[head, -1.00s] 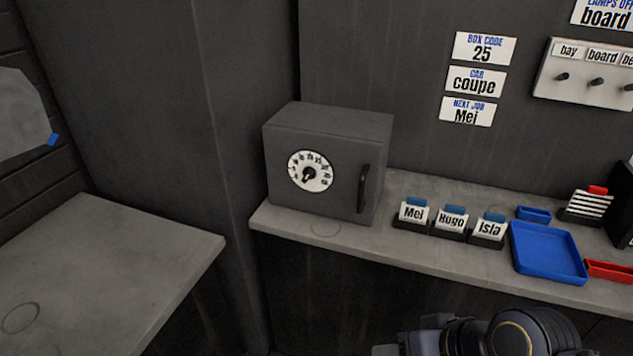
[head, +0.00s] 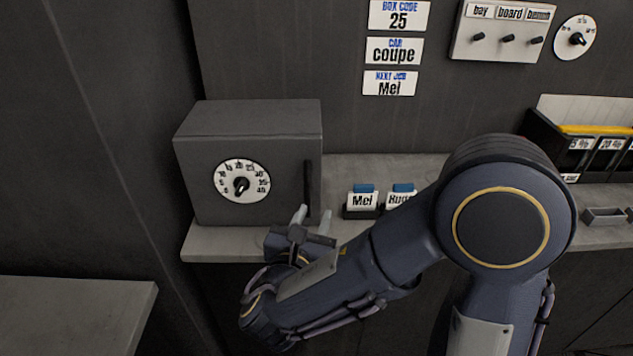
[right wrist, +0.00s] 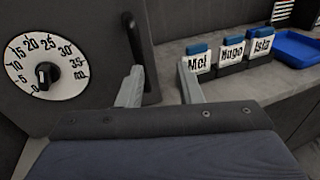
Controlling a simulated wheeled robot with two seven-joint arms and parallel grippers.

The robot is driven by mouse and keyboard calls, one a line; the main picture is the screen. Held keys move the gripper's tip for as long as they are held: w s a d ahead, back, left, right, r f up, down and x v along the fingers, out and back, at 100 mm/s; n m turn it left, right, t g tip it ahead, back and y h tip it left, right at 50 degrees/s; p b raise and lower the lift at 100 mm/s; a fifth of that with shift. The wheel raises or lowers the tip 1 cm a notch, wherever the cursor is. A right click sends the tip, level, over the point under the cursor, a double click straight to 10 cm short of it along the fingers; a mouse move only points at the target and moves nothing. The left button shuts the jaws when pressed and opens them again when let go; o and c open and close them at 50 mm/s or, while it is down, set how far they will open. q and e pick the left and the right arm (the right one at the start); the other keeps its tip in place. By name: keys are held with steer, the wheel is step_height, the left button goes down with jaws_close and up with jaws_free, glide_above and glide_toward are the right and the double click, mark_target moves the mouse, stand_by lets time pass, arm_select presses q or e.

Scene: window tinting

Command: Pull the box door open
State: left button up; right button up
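The grey box (head: 285,120) stands on the shelf against the wall, its door shut. The door has a white number dial (head: 242,181) and a dark vertical handle (head: 307,186) at its right edge. The handle (right wrist: 134,50) also shows in the right wrist view, with the dial (right wrist: 46,67) to its left. My right gripper (head: 313,217) is open in front of the lower end of the handle. In the right wrist view its two fingers (right wrist: 160,88) are apart and the handle's lower end lies beyond them, nearer the left finger. I cannot tell if they touch. My left gripper is not in view.
Card holders marked Mei (head: 361,201) and Hugo (head: 400,196) stand right of the box. A blue tray (right wrist: 298,46) lies farther right. Signs, including box code 25 (head: 399,15), hang above. A grey surface (head: 70,310) is at lower left.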

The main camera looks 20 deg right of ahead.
mark_target(307, 193)
steer(key=shift+n+t+y, duration=0.4)
steer(key=shift+n+t, duration=0.2)
steer(key=shift+n, duration=0.1)
steer(key=w, duration=0.2)
steer(key=w+d, duration=0.1)
steer(key=w, duration=0.2)
steer(key=w+p, duration=0.1)
steer(key=w, duration=0.1)
steer(key=shift+w+d+r, duration=0.2)
steer(key=shift+w+r, duration=0.1)
jaws_close()
